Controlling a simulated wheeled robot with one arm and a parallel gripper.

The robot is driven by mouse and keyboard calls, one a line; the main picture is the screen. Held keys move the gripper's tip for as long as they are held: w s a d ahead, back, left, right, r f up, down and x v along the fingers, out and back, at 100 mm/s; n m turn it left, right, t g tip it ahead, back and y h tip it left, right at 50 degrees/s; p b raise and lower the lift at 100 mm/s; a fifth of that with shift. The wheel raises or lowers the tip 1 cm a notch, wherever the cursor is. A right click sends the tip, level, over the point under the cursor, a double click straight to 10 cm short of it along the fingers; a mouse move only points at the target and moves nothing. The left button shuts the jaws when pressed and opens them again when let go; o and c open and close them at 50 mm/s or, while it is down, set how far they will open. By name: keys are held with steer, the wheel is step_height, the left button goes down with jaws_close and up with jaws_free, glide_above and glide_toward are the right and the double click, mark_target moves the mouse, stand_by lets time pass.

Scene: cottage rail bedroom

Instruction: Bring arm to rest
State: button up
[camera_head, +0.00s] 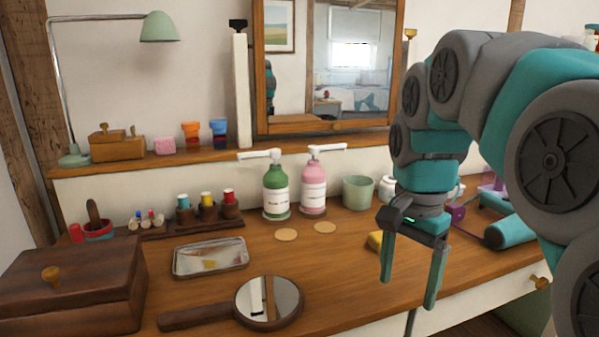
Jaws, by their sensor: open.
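My gripper (408,283) hangs at the end of my teal and grey arm, on the right of the head view. Its two fingers point down and stand apart, with nothing between them. It is in front of the wooden dressing table (345,275), over or near its front edge. The arm is bent, coming in from the right edge and arching down to the gripper. The arm hides part of the table's right side and the wall behind.
A green pump bottle (276,192) and a pink pump bottle (313,188) stand mid-table. A hand mirror (268,303), a tray (211,259) and a wooden box (75,292) lie left. A yellow object (375,241) and a hair dryer (511,231) are near the gripper.

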steer(key=s+a+f+n+g, duration=0.1)
steer(key=s+f+n, duration=0.9)
steer(key=s+f, duration=0.8)
steer(key=shift+s+a+f, duration=0.2)
steer(key=shift+s+a, duration=0.05)
steer(key=shift+s, duration=0.5)
